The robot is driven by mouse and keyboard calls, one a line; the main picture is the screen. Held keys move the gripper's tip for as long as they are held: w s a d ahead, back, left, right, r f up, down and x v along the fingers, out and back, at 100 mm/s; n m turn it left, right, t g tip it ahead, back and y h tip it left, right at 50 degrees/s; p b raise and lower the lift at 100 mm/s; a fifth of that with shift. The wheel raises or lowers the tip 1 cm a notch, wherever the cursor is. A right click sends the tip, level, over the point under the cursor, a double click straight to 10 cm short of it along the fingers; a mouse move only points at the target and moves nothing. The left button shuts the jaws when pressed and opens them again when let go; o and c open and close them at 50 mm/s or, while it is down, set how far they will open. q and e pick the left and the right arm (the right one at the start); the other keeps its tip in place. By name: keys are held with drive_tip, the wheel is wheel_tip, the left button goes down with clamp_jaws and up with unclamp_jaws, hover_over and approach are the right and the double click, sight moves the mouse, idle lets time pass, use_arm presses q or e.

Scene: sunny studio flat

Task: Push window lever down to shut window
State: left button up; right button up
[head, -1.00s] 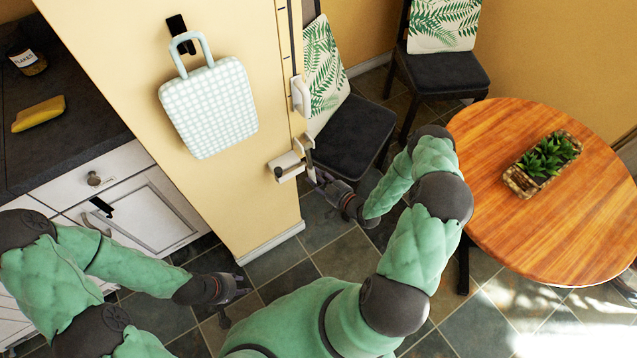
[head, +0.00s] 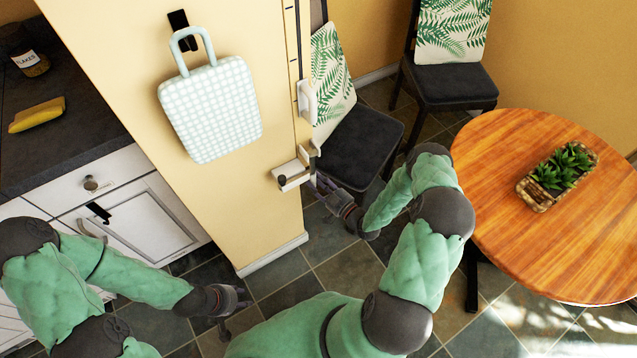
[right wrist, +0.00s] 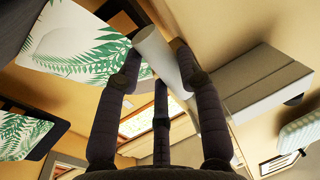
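A white box-shaped fitting (head: 291,174) sticks out from the wall edge in the head view, and shows large at right in the right wrist view (right wrist: 268,88). A pale rounded bar (right wrist: 158,55), apparently the window lever, slants between the fingertips of my right gripper (right wrist: 157,68). In the head view my right gripper (head: 322,186) is just below and right of the fitting. Its fingers look spread around the bar; contact cannot be told. My left gripper (head: 236,306) hangs low by the cabinet, fingers apart and empty. The window pane is mostly out of the head view.
A checked bag (head: 211,112) hangs on the wall, left of the fitting. A dark chair (head: 360,142) stands close behind my right gripper. A round wooden table (head: 490,205) with a planter (head: 557,177) is at right. A white cabinet (head: 140,215) is at left.

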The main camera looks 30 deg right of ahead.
drive_tip(key=o, duration=0.3)
drive_tip(key=shift+w, duration=0.2)
drive_tip(key=shift+s, duration=0.1)
drive_tip(key=v, duration=1.2)
